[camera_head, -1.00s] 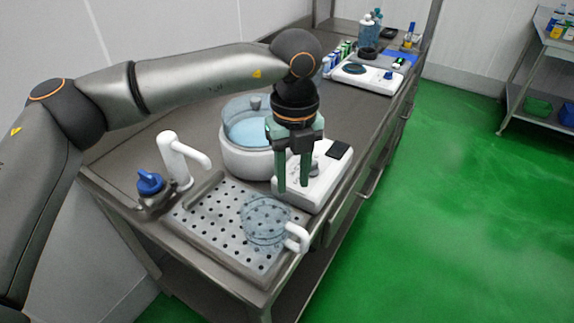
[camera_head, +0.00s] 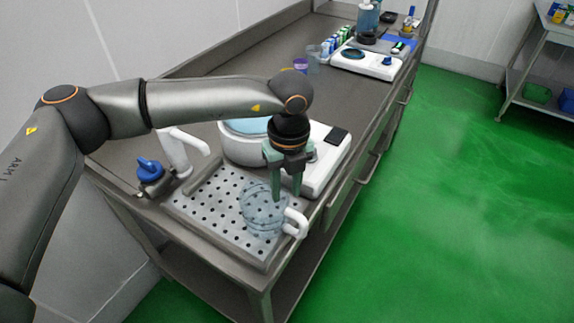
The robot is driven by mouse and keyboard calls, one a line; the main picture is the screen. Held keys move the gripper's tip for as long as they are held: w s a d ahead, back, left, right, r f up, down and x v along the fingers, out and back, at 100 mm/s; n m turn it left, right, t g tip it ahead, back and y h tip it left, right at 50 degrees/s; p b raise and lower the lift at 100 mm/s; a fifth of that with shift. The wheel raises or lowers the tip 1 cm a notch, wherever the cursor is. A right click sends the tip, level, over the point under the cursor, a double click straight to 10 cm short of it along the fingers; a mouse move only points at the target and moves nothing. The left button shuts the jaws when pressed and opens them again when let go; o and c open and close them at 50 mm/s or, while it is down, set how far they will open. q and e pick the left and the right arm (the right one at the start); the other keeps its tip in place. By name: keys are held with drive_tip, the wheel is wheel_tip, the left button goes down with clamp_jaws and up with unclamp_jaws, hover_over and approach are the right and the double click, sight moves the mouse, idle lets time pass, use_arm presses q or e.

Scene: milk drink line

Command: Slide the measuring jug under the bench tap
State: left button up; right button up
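The measuring jug (camera_head: 262,212) is clear with a white handle (camera_head: 296,223) on its right. It stands upright on the perforated drip tray (camera_head: 205,205), toward the tray's right side. The bench tap (camera_head: 180,150) is white with a blue knob (camera_head: 150,170) and stands behind the tray's left corner, its spout well to the left of the jug. My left gripper (camera_head: 286,194) points down with its two fingers apart, at the jug's back right rim close to the handle. Whether it touches the jug is unclear. My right gripper is out of view.
A white tub with blue contents (camera_head: 245,142) stands behind the tray, partly hidden by my arm. A white device with a black pad (camera_head: 325,160) stands right of it. Another white device (camera_head: 366,62), small bottles and cups stand farther back. The middle of the bench is clear.

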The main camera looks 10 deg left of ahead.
sight(285, 201)
use_arm(q)
drive_tip(key=shift+a+f, duration=0.1)
drive_tip(key=shift+f, duration=2.2)
clamp_jaws()
